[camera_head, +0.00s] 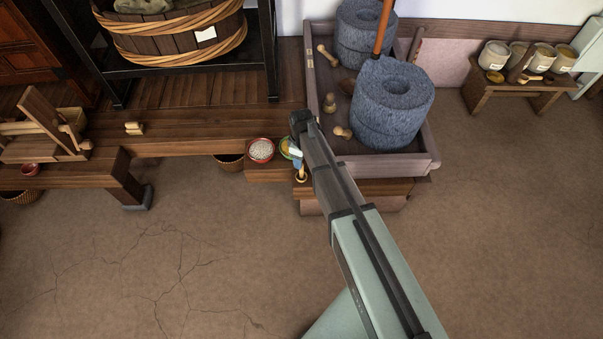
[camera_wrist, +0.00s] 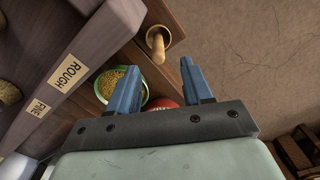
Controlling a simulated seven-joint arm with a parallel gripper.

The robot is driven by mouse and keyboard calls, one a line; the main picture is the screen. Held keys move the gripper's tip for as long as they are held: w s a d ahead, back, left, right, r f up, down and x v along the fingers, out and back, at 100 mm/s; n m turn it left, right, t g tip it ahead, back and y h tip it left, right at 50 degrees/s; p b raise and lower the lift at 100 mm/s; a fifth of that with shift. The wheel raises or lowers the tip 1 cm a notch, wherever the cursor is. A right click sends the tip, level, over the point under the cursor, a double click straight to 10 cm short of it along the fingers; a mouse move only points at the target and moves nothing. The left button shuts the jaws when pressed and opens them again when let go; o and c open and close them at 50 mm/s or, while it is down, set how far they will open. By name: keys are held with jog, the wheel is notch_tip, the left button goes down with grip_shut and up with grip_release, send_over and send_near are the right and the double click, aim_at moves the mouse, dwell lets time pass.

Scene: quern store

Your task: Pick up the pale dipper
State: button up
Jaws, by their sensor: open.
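The pale dipper (camera_wrist: 158,39) shows at the top middle of the wrist view, with a round cup and a pale handle pointing toward my gripper. It rests near the edge of a brown wooden surface. It also shows in the head view (camera_head: 301,175), just below my gripper, partly hidden. My gripper (camera_wrist: 158,68) is open, with two blue fingers and nothing between them. The dipper lies ahead of the fingertips, roughly in line with the gap. I cannot tell the height of the fingers above it. In the head view my gripper (camera_head: 297,156) is small and partly hidden by my arm.
A green bowl of yellow grain (camera_wrist: 133,84) sits close by the left finger. A red bowl with pale contents (camera_head: 261,149) stands left of it. The wooden tray (camera_head: 428,160) with stone querns (camera_head: 392,104) rises beside them. The floor in front is clear.

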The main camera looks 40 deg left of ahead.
send_over(302, 178)
jog(key=shift+w+a+f, duration=0.15)
jog(key=shift+f, duration=1.5)
jog(key=shift+w+a+f, duration=0.1)
jog(key=shift+a+f, duration=0.05)
jog(key=shift+f, duration=1.45)
grip_shut()
